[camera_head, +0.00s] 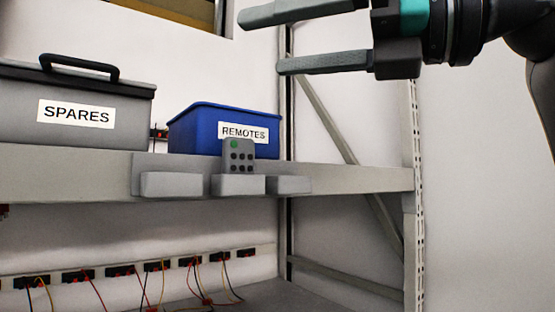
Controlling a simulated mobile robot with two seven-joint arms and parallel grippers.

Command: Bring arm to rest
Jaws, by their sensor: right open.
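My right gripper (277,43) is at the top of the head view, to the right of and above the blue bin. Its two grey fingers point left, are spread apart and have nothing between them. My right arm (490,25) comes in from the upper right. My left gripper does not show.
A rack shelf (360,180) carries a grey lidded box (60,100) labelled SPARES and a blue bin (195,128) labelled REMOTES. A grey remote (238,156) stands upright in the middle holder (238,185) on the shelf's front edge. Wires and sockets line the level below.

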